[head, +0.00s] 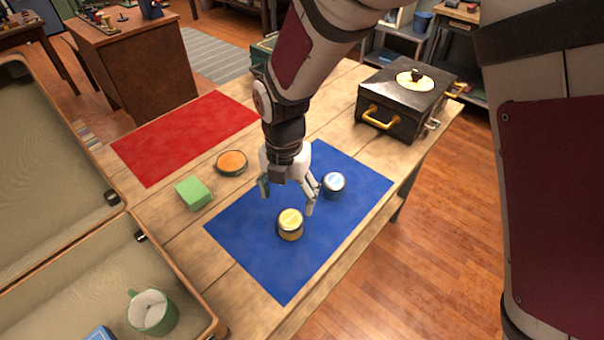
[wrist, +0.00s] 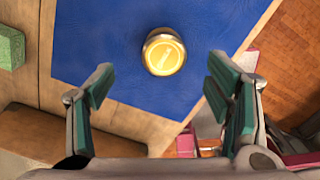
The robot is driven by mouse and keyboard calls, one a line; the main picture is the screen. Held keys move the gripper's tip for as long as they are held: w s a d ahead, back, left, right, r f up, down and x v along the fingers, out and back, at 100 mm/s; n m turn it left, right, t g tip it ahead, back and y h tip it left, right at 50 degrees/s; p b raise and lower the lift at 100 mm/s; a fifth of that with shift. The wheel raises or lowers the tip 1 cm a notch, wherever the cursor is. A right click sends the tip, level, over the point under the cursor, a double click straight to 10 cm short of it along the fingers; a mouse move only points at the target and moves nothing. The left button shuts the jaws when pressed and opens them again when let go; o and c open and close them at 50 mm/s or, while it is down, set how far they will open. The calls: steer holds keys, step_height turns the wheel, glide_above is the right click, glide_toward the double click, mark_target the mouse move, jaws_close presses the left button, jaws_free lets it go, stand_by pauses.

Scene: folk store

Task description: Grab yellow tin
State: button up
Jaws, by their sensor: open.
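The yellow tin (head: 290,224) is a small round tin with a yellow lid, standing upright on the blue mat (head: 265,257). In the wrist view the yellow tin (wrist: 163,52) lies ahead of the fingertips, roughly centred between them. My gripper (head: 288,199) is open and empty, above the blue mat and just behind the tin in the head view. In the wrist view my gripper (wrist: 160,86) has its two fingers wide apart, with no contact with the tin.
A blue tin (head: 333,185) stands on the mat right of my gripper. A round orange-topped thing (head: 232,162) and a green block (head: 193,193) are to the left. A red mat (head: 180,135) is bare. A black box (head: 405,97) stands behind. An open case (head: 215,330) holds a green mug (head: 152,313).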

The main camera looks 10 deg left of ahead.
mark_target(290, 218)
step_height(290, 218, down, 4)
steer(key=shift+f, duration=0.1)
steer(key=shift+s+d+f+p, duration=0.1)
steer(key=shift+s+f+p, duration=0.1)
steer(key=shift+f, duration=1.1)
steer(key=shift+s+d+f+p, duration=0.1)
steer(key=shift+s+f, duration=0.05)
steer(key=shift+f, duration=1.15)
steer(key=shift+c, duration=0.6)
steer(key=c, duration=1.2)
